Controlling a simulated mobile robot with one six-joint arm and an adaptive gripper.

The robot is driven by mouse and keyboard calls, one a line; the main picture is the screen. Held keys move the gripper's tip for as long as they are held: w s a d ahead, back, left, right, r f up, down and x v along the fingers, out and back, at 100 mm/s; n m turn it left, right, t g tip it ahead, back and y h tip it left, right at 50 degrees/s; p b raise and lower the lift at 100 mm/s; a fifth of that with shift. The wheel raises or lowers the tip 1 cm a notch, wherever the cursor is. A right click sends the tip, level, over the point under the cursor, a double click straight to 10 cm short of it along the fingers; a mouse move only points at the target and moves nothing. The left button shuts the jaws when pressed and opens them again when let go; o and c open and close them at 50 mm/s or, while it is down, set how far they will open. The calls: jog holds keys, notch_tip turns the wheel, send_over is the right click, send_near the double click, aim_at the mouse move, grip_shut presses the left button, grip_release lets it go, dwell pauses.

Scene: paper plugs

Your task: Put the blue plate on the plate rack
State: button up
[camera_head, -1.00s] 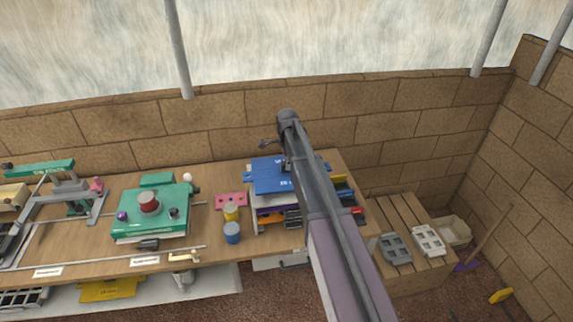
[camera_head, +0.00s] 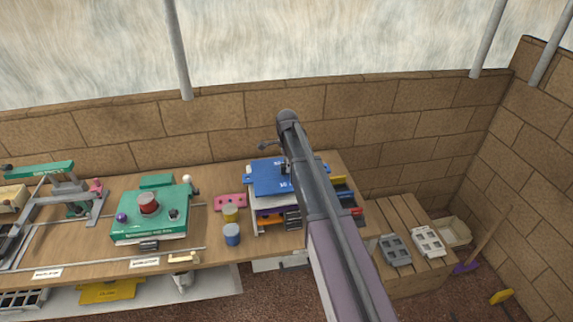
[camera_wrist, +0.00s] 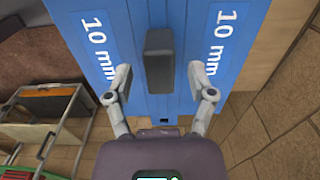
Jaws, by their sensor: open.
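The blue plate (camera_head: 268,180) lies flat on top of the plate rack (camera_head: 255,217), left of my arm. It also fills the upper wrist view (camera_wrist: 180,20), with white "10 mm" labels on both sides and a dark block-shaped handle (camera_wrist: 159,60) in its middle. My gripper (camera_wrist: 159,70) is open, one finger on each side of the handle, with gaps on both sides. Whether the fingertips touch the plate I cannot tell. In the head view my arm hides the gripper and part of the rack.
Coloured plates show in the rack's slots. A green box (camera_head: 150,219) stands further left. A brick wall (camera_head: 240,130) rises behind the bench.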

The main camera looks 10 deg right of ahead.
notch_tip(320, 180, up, 12)
jog(key=p, duration=1.1)
jog(key=shift+p, duration=0.35)
jog(key=shift+s, duration=0.1)
dwell(0.3)
jog(key=s+n, duration=1.8)
jog(key=s, duration=1.1)
